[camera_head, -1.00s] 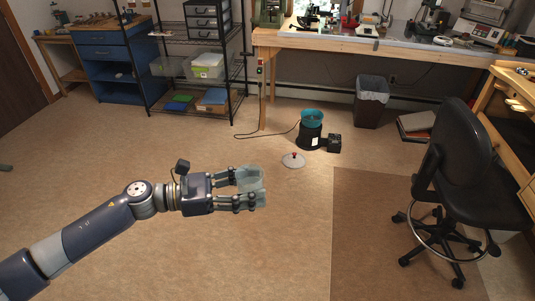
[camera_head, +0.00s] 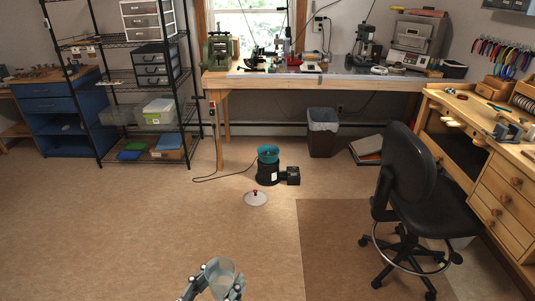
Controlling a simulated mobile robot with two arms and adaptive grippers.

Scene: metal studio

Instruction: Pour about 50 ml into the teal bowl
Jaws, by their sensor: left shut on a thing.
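The teal bowl (camera_head: 268,153) sits on top of a black round machine (camera_head: 268,175) on the floor, in front of the workbench. My left gripper (camera_head: 218,283) is at the bottom edge of the view, shut on a pale translucent cup (camera_head: 221,272). The cup is well apart from the bowl, nearer to me and a little to its left in the picture. What the cup holds cannot be made out. My right gripper is not in view.
A black box (camera_head: 292,176) is right of the machine, and a cord runs left. A black chair (camera_head: 410,190) stands right. The floor at left is clear.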

